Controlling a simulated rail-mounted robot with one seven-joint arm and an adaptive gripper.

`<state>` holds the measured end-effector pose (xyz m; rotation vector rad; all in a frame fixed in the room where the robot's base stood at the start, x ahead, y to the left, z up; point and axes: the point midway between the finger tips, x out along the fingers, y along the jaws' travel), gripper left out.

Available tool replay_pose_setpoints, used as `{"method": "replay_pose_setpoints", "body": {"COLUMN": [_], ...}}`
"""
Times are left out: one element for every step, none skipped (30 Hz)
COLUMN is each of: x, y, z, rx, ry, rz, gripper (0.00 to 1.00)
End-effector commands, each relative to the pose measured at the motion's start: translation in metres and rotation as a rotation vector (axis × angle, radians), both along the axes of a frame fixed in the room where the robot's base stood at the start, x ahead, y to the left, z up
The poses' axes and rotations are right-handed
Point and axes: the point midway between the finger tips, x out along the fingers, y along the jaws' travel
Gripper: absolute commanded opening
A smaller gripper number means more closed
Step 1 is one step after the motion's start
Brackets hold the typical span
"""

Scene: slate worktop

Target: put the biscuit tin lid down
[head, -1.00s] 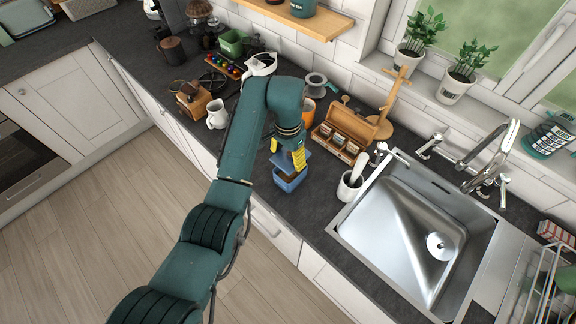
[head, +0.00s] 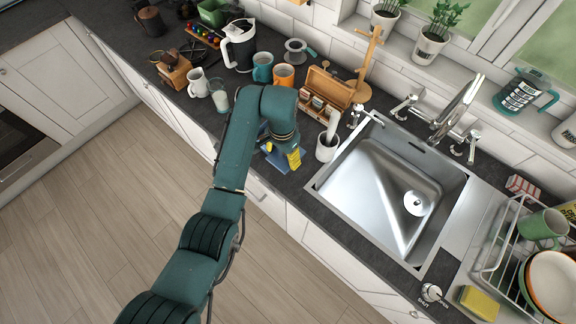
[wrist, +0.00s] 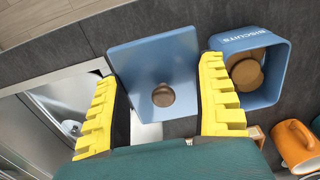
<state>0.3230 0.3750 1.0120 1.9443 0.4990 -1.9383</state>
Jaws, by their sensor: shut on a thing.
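The biscuit tin lid (wrist: 150,62) is a blue square with a round brownish knob or spot in its middle. It lies between the yellow fingers of my gripper (wrist: 165,105), which is shut on it. In the head view my gripper (head: 293,159) hides much of the lid (head: 277,166). The blue biscuit tin (wrist: 272,88), marked BISCUITS, stands open beside the lid with round biscuits (wrist: 247,72) inside. The tin is mostly hidden behind my arm in the head view. I cannot tell how far the lid is above the worktop.
A white mortar (head: 326,149) with a pestle and the steel sink (head: 385,190) are to the right. A wooden tea box (head: 326,92), an orange mug (head: 284,76) and a teal mug (head: 262,67) stand behind. The worktop's front edge is close.

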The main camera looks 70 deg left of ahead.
Motion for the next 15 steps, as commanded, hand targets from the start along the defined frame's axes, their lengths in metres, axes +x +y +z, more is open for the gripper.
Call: {"method": "replay_pose_setpoints", "body": {"x": [-0.001, -0.001, 0.000, -0.001, 0.000, 0.000, 0.000, 0.000, -0.001, 0.000, 0.000, 0.000, 0.000, 0.000, 0.000], "y": [-0.001, -0.001, -0.001, -0.001, -0.001, -0.001, -0.001, -0.001, -0.001, -0.001, -0.001, -0.001, 0.000, 0.000, 0.000], "z": [-0.011, -0.018, -0.026, -0.031, -0.035, -0.040, -0.045, -0.050, -0.058, -0.064, -0.068, -0.074, -0.077, -0.078, -0.079], "rx": [-0.006, -0.006, -0.005, -0.005, -0.003, -0.004, -0.004, -0.005, -0.005, -0.006, -0.004, -0.004, -0.003, -0.003, -0.001], "ry": [0.004, 0.004, 0.002, 0.003, 0.002, 0.003, 0.003, 0.003, 0.003, 0.004, 0.003, 0.003, 0.002, 0.001, 0.000], "rz": [0.000, 0.000, 0.000, 0.000, 0.000, -0.001, -0.001, -0.001, -0.001, -0.001, -0.001, -0.001, -0.001, -0.001, -0.001], "gripper": [0.39, 0.39, 0.39, 0.39, 0.39, 0.39, 0.39, 0.39, 0.39, 0.39, 0.39, 0.39, 0.39, 0.39, 0.39]}}
